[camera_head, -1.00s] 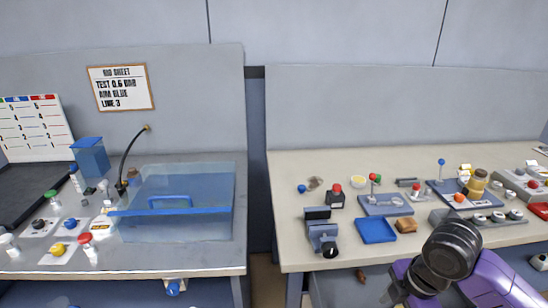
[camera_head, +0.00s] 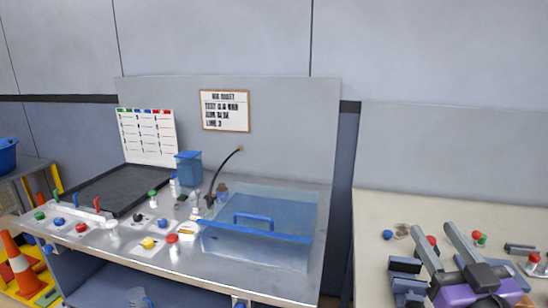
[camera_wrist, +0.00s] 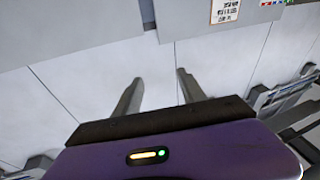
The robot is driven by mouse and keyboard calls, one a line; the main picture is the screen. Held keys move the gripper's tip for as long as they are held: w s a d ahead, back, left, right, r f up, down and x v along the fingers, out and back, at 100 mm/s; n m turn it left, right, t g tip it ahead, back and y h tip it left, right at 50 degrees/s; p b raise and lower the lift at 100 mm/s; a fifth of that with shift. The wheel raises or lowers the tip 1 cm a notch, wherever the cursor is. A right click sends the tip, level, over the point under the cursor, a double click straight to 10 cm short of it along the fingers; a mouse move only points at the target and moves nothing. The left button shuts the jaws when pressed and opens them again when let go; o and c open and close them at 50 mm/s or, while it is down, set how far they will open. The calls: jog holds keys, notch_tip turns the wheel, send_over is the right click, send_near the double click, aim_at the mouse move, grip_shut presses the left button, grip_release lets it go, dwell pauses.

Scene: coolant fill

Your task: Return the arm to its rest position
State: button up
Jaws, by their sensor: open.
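My gripper (camera_head: 436,247) is at the lower right of the head view, with two grey fingers spread apart and pointing up. It is open and nothing is between the fingers. It is in front of the right bench and hides part of the things on it. In the wrist view my gripper (camera_wrist: 158,85) also shows open and empty, with the pale wall beyond the fingers.
The left bench holds a clear tank with a blue bar (camera_head: 258,232), a blue container (camera_head: 189,168), a black tray (camera_head: 112,187) and several coloured knobs. The right bench (camera_head: 375,205) carries small parts. An orange cone (camera_head: 22,265) stands at far left.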

jog(key=s+a+f+g+b, duration=0.1)
jog(key=s+a+f+b, duration=0.1)
jog(key=s+f, duration=0.7)
jog(key=s+a+f+g+b, duration=0.2)
jog(key=s+a+f, duration=0.2)
jog(key=s+f, duration=0.6)
jog(key=s+a+f+g+b, duration=0.2)
jog(key=s+f, duration=0.8)
jog(key=s, duration=0.9)
jog(key=shift+s+a+f+m+b, duration=0.25)
jog(key=shift+a+m+b, duration=0.2)
jog(key=shift+a, duration=0.3)
